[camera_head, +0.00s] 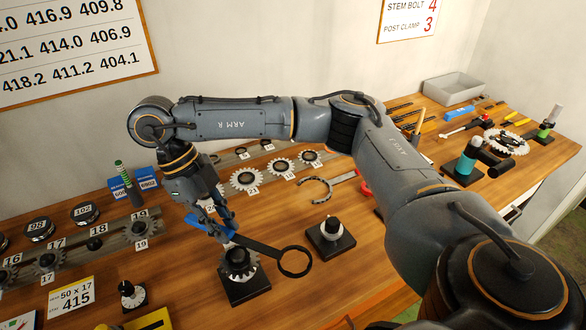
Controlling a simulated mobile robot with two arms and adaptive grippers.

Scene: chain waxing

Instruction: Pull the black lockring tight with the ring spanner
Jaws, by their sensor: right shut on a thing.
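My right gripper (224,232) is shut on the ring spanner (262,247), near its blue handle. The spanner points right, its dark open ring (295,262) standing out over the bench. The black lockring (238,257) appears to sit on top of a toothed sprocket on a dark square block (246,291), below the gripper. The spanner shaft crosses over the far edge of this stack. The ring is to the right of the lockring, not around it. I cannot tell whether the shaft touches the stack. My left gripper is out of view.
A second dark block with a white-capped post (331,228) stands right of the spanner ring. Numbered sprockets (247,179) line the back. A teal bottle (466,160) stands at right. Bare wood (335,284) lies in front.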

